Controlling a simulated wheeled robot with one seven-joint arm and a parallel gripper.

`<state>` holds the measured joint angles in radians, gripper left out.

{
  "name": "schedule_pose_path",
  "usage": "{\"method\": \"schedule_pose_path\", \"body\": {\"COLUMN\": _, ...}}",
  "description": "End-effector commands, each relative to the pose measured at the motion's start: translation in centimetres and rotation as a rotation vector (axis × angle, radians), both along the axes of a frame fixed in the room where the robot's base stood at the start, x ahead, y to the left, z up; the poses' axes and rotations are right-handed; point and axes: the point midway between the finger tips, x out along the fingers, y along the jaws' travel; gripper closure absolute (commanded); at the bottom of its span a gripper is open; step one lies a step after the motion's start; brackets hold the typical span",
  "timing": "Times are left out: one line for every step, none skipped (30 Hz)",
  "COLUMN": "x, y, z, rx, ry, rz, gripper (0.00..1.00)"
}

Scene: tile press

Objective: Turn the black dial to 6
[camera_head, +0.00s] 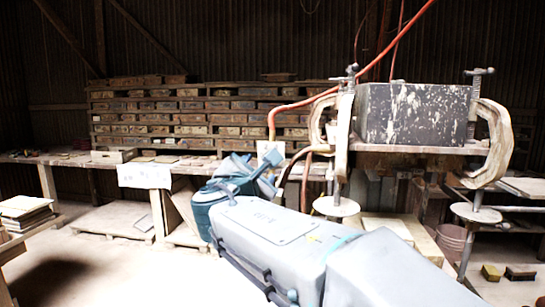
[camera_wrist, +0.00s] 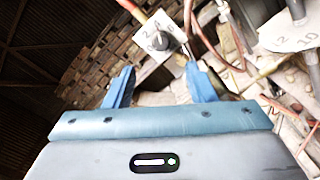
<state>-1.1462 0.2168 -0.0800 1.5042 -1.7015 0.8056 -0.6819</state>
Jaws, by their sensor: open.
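A small white plate with a black knob (camera_wrist: 159,42) shows at the top centre of the wrist view, beyond the gap between my fingertips. Marks surround the knob, but its setting is unreadable. In the head view a pale plate (camera_head: 270,148) shows just beyond my gripper; its knob cannot be made out there. My gripper (camera_wrist: 160,76) is open and empty, its two blue fingers apart and pointing towards the plate without visible contact. In the head view my gripper (camera_head: 262,170) reaches away at the centre.
A dark, paint-spotted press block (camera_head: 415,115) stands right, with large clamps (camera_head: 497,145) at its sides. Orange hoses (camera_head: 300,103) run close by the plate. A long bench (camera_head: 60,158) and stacked wooden boxes (camera_head: 200,115) lie behind.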

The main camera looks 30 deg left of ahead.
Motion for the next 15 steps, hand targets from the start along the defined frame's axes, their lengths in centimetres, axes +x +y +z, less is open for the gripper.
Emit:
{"method": "schedule_pose_path", "body": {"x": 1.2, "y": 0.3, "z": 0.2, "rx": -0.003, "ry": 0.001, "rz": -0.004, "gripper": 0.5}}
{"method": "schedule_pose_path", "body": {"x": 1.8, "y": 0.5, "z": 0.3, "rx": -0.002, "ry": 0.001, "rz": -0.004, "gripper": 0.5}}
{"method": "schedule_pose_path", "body": {"x": 2.7, "y": 0.7, "z": 0.2, "rx": -0.004, "ry": 0.001, "rz": -0.005, "gripper": 0.5}}
{"method": "schedule_pose_path", "body": {"x": 3.3, "y": 0.8, "z": 0.3, "rx": -0.003, "ry": 0.002, "rz": -0.005, "gripper": 0.5}}
{"method": "schedule_pose_path", "body": {"x": 3.9, "y": 1.0, "z": 0.3, "rx": -0.002, "ry": 0.003, "rz": -0.004, "gripper": 0.5}}
{"method": "schedule_pose_path", "body": {"x": 4.6, "y": 1.2, "z": 0.3, "rx": -0.002, "ry": 0.002, "rz": -0.005, "gripper": 0.5}}
{"method": "schedule_pose_path", "body": {"x": 5.2, "y": 1.4, "z": 0.3, "rx": -0.002, "ry": 0.002, "rz": -0.003, "gripper": 0.5}}
{"method": "schedule_pose_path", "body": {"x": 5.7, "y": 1.5, "z": 0.3, "rx": -0.002, "ry": 0.002, "rz": -0.003, "gripper": 0.5}}
{"method": "schedule_pose_path", "body": {"x": 6.5, "y": 1.7, "z": 0.3, "rx": -0.002, "ry": 0.002, "rz": -0.005, "gripper": 0.5}}
{"method": "schedule_pose_path", "body": {"x": 6.9, "y": 1.8, "z": 0.3, "rx": -0.001, "ry": 0.001, "rz": -0.004, "gripper": 0.5}}
{"method": "schedule_pose_path", "body": {"x": 7.4, "y": 2.0, "z": 0.2, "rx": -0.002, "ry": 0.002, "rz": -0.003, "gripper": 0.5}}
{"method": "schedule_pose_path", "body": {"x": 8.0, "y": 2.2, "z": 0.2, "rx": -0.001, "ry": 0.002, "rz": -0.002, "gripper": 0.5}}
{"method": "schedule_pose_path", "body": {"x": 8.3, "y": 2.3, "z": 0.2, "rx": 0.0, "ry": 0.002, "rz": -0.002, "gripper": 0.5}}
{"method": "schedule_pose_path", "body": {"x": 8.7, "y": 2.4, "z": 0.2, "rx": 0.0, "ry": 0.002, "rz": -0.002, "gripper": 0.5}}
{"method": "schedule_pose_path", "body": {"x": 9.1, "y": 2.5, "z": 0.2, "rx": 0.0, "ry": 0.003, "rz": -0.002, "gripper": 0.5}}
